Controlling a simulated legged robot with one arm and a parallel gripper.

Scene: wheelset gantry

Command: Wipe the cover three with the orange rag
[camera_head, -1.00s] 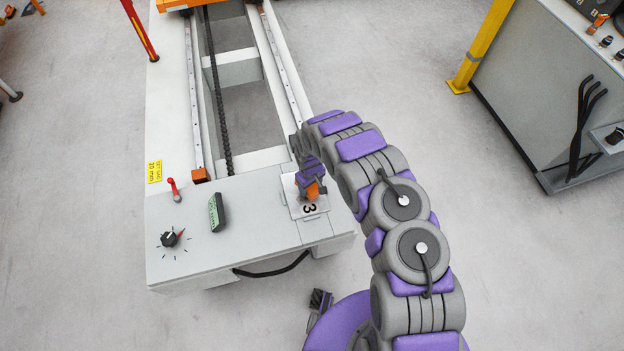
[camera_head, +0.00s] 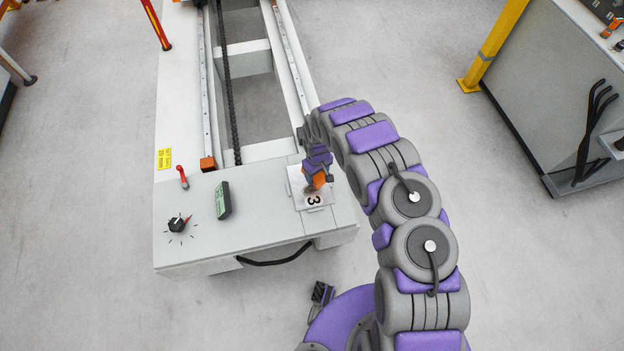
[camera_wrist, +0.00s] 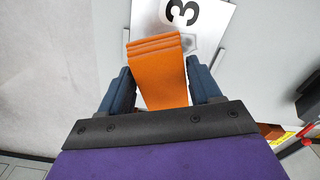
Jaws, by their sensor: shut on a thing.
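The cover three (camera_head: 314,200) is a light plate marked with a black "3" on the right part of the white machine top. It also shows in the wrist view (camera_wrist: 221,20), where the rag hides part of it. The orange rag (camera_wrist: 160,72) is folded and held between the two blue fingers of my gripper (camera_wrist: 158,88). In the head view the rag (camera_head: 318,181) is just above or on the cover; I cannot tell whether it touches. My gripper (camera_head: 316,170) is shut on the rag and points down at the cover.
A black dial (camera_head: 177,225), a green display (camera_head: 223,200) and a red lever (camera_head: 182,176) are on the machine top left of the cover. Rails (camera_head: 290,62) run away behind it. A yellow post (camera_head: 492,45) and grey cabinet (camera_head: 560,95) stand at right.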

